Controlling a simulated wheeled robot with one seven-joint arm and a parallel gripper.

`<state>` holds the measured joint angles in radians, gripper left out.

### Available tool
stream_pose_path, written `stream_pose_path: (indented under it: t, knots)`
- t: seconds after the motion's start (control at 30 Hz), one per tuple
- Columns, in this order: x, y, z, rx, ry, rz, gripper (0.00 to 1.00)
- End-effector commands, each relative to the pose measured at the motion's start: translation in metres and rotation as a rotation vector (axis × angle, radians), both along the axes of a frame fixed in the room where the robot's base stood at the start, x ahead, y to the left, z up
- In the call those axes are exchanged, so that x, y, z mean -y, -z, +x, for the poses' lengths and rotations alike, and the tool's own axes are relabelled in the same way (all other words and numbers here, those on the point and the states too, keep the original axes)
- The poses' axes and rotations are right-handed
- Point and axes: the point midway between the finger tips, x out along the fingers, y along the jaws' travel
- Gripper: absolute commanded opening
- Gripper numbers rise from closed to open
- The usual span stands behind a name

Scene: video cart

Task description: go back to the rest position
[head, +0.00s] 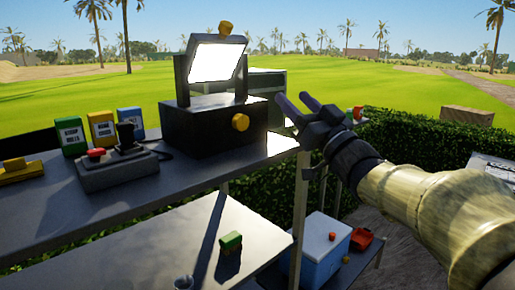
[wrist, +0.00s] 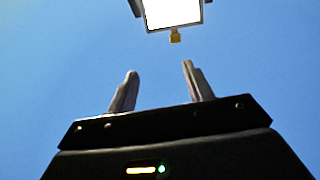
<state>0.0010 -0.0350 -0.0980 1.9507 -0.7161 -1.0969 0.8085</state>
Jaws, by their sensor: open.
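My gripper (head: 300,106) is in the head view, right of the centre, at the end of my arm coming in from the right. Its two fingers are apart with nothing between them. It is raised beside the right end of the cart's upper shelf, to the right of the black box with the lit screen (head: 216,62). In the wrist view my gripper (wrist: 158,82) shows two separate fingers against blue sky. The lit screen (wrist: 172,12) and a yellow knob (wrist: 175,36) appear beyond them at the top edge.
The upper shelf (head: 50,215) holds a grey control box with joystick and red button (head: 100,170), and several coloured boxes (head: 101,127). A green block (head: 230,241) is on the lower shelf. A blue-white cooler (head: 320,250) stands low at right. A hedge (head: 420,140) runs behind.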

Motion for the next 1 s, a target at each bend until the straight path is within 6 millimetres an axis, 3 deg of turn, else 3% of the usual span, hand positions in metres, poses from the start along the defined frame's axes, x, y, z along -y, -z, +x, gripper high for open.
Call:
stream_pose_path:
  t: [0.17,0.3,0.47,0.67,0.8,0.9,1.0]
  knots:
    - [0.022,0.049,0.027,-0.192,0.179,-0.022,0.51]
    - [0.045,0.117,0.039,-0.431,0.345,-0.08,0.51]
    - [0.067,0.204,0.024,-0.741,0.483,-0.184,0.51]
    - [0.08,0.307,-0.038,-1.158,0.552,-0.353,0.51]
    - [0.08,0.363,-0.103,-1.449,0.524,-0.478,0.51]
    - [0.076,0.388,-0.148,-1.62,0.478,-0.55,0.51]
    - [0.073,0.4,-0.177,-1.724,0.438,-0.592,0.51]
